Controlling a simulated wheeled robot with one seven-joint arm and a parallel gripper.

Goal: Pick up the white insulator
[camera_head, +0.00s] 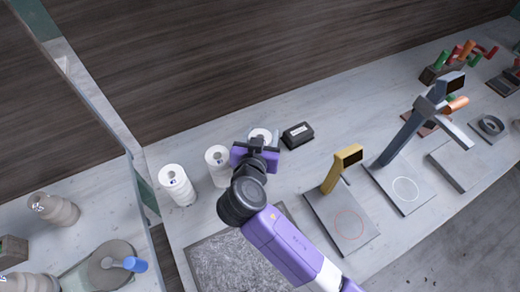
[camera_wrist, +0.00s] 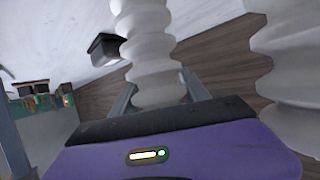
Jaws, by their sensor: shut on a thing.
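A white ribbed insulator (camera_head: 261,133) stands at the back of the grey table, mostly hidden behind my gripper (camera_head: 258,146) in the head view. In the wrist view the same ribbed white insulator (camera_wrist: 150,50) passes between my two fingers (camera_wrist: 158,82), which are shut on it. Its lower end is out of sight, so I cannot tell whether it touches the table. Two similar white insulators stand upright to the left, a near one (camera_head: 217,166) and a farther-left one (camera_head: 177,185). One more ribbed white body (camera_wrist: 290,60) fills the right of the wrist view.
A small black box (camera_head: 297,134) lies just right of my gripper. A yellow stand (camera_head: 340,170) and a grey stand (camera_head: 400,150) on flat bases are further right. A rough grey slab (camera_head: 225,262) lies in front. A glass partition (camera_head: 95,95) borders the left.

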